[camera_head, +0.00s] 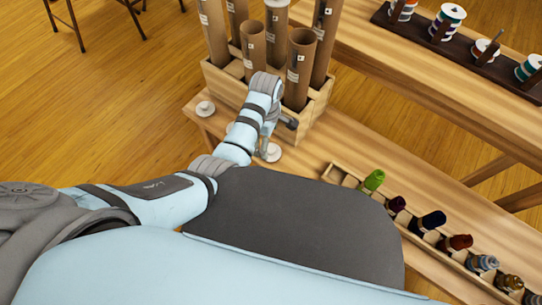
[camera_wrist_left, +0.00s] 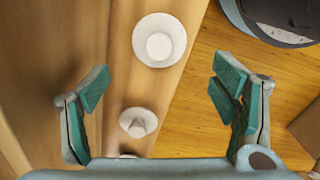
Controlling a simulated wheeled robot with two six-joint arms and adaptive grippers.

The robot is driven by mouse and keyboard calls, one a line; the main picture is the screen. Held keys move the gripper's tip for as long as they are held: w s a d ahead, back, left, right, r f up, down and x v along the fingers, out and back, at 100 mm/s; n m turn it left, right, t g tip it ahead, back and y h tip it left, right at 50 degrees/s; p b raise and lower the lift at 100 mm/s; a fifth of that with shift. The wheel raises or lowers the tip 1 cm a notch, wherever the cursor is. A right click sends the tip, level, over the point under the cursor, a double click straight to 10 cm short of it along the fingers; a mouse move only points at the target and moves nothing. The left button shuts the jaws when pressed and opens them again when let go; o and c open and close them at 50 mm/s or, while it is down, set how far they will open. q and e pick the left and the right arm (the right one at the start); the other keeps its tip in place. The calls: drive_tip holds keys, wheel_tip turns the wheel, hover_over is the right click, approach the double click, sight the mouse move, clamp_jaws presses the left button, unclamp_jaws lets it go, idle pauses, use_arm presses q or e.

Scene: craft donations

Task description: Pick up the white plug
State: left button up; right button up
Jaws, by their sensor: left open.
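Two round white plugs show on the wooden bench in the head view. One white plug (camera_head: 205,108) lies near the bench's left edge, and another white plug (camera_head: 270,153) lies just below my left gripper (camera_head: 284,125). The wrist view shows a larger white plug (camera_wrist_left: 159,40) at the top, a smaller one (camera_wrist_left: 138,122) with a raised stub, and part of a white thing at the bottom edge. I cannot tell which plug in one view matches which in the other. My right gripper is out of view.
A wooden box (camera_head: 226,86) of upright cardboard tubes stands beside my left gripper. A wooden rack (camera_head: 338,173) of coloured spools runs along the bench at right. A dark board with more spools (camera_head: 450,14) lies on another table behind. The bench edge drops to the floor.

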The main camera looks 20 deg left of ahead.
sight(270, 148)
use_arm(q)
drive_tip(key=shift+f, duration=0.7)
drive_tip(key=f+b, duration=0.2)
drive_tip(key=f, duration=0.1)
drive_tip(key=f+b, duration=0.1)
drive_tip(key=shift+d+f+b, duration=0.15)
drive_tip(key=shift+d+b, duration=0.2)
drive_tip(key=shift+d, duration=0.05)
drive_tip(key=shift+f, duration=0.4)
drive_tip(key=shift+r, duration=0.15)
drive_tip(key=c, duration=0.9)
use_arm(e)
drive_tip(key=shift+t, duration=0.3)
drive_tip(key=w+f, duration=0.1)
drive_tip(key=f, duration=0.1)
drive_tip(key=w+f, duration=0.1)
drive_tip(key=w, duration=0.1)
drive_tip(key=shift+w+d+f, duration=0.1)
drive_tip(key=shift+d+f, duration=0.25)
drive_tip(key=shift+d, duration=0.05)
